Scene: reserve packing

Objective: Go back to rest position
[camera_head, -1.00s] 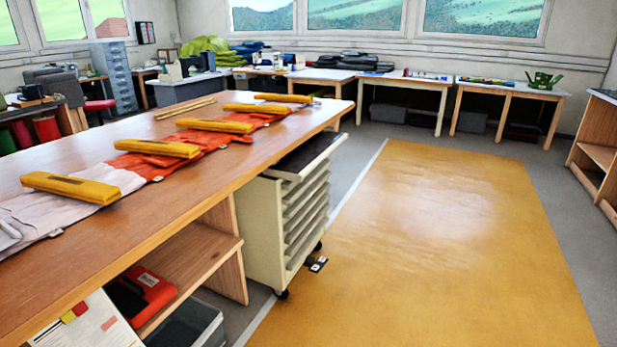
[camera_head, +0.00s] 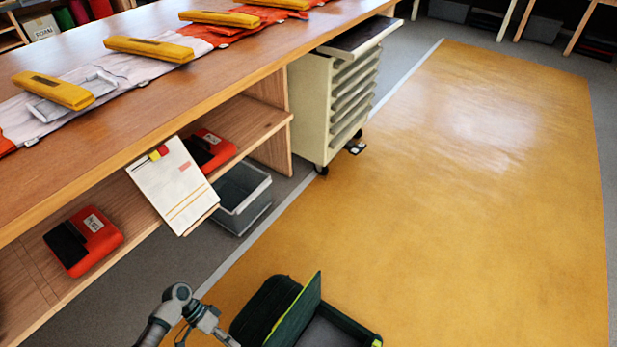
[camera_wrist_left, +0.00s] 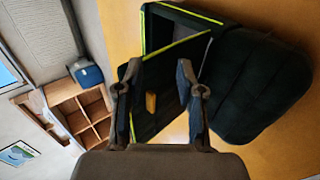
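My left gripper shows in the left wrist view (camera_wrist_left: 158,68), its two fingers spread apart with nothing held between them. Beyond the fingers is an open black case (camera_wrist_left: 265,85) with lime-green edging, which the head view shows on the yellow floor at the bottom (camera_head: 290,308). A small yellow-orange item (camera_wrist_left: 151,102) appears between the fingers against the dark case; its exact distance is unclear. In the head view my left arm enters at the bottom, left of the case. My right gripper is in neither view.
A long wooden workbench (camera_head: 150,118) runs along the left, with yellow cases (camera_head: 148,49) on a white and orange roll. Its lower shelf holds red-and-black boxes (camera_head: 85,240). A cream drawer cart (camera_head: 325,110) stands at its end. The yellow floor mat (camera_head: 460,170) is clear to the right.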

